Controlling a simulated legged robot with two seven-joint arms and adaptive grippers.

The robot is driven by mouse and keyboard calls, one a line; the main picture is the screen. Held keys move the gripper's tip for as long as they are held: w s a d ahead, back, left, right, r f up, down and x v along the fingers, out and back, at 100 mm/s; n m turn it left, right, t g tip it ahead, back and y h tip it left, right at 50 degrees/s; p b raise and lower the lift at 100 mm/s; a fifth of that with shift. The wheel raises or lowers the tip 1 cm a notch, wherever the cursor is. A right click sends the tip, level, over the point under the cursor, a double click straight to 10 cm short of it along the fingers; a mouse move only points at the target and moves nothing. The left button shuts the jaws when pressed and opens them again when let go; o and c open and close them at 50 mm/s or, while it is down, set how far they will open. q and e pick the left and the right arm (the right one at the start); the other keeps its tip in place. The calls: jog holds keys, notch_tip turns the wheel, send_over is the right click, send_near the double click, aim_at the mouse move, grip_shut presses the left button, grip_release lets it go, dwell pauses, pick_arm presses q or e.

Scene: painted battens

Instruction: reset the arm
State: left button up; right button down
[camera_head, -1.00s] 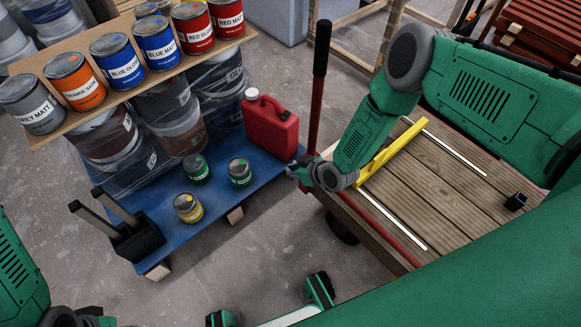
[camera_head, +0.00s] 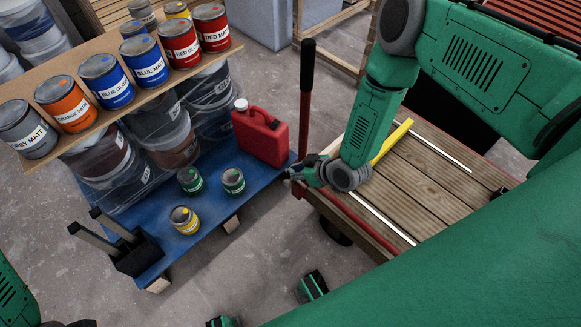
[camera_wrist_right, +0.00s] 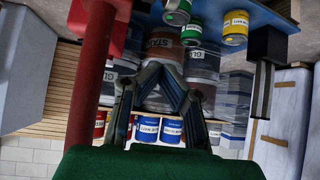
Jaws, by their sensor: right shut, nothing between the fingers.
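My right arm reaches in from the right in the head view, over the wooden cart. My right gripper (camera_head: 288,174) is at the cart's left edge, beside the red post and just right of the blue pallet. Its fingers are shut and empty, and they also show in the wrist view (camera_wrist_right: 172,88), meeting in front of the paint cans. Part of my left arm (camera_head: 14,296) shows at the lower left, but its gripper is out of view.
The cart (camera_head: 425,190) carries a yellow batten (camera_head: 391,142) and white strips. A red jerrycan (camera_head: 261,136), small cans (camera_head: 185,220) and a black holder (camera_head: 137,253) stand on the blue pallet (camera_head: 215,205). Labelled paint cans line a board (camera_head: 105,122). A red post (camera_head: 306,100) rises by the gripper.

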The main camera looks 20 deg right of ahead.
jog(key=shift+a, duration=0.25)
jog(key=shift+s, duration=0.1)
jog(key=s+d+r+m+g+h+p, duration=0.1)
jog(key=s+d+r+g, duration=0.1)
jog(key=s, duration=0.7)
jog(key=s+d+r+m+g+h+p, duration=0.1)
jog(key=s+d+r+m+g+h, duration=0.1)
jog(key=s+r, duration=0.3)
jog(key=s+d+r+m+g+h, duration=0.1)
jog(key=s+d+r+m+g, duration=0.1)
jog(key=s, duration=1)
notch_tip(320, 180, up, 2)
jog(key=shift+s+d+r+g+h+p, duration=0.2)
jog(key=shift+s+g+h+p, duration=0.15)
jog(key=shift+g, duration=0.55)
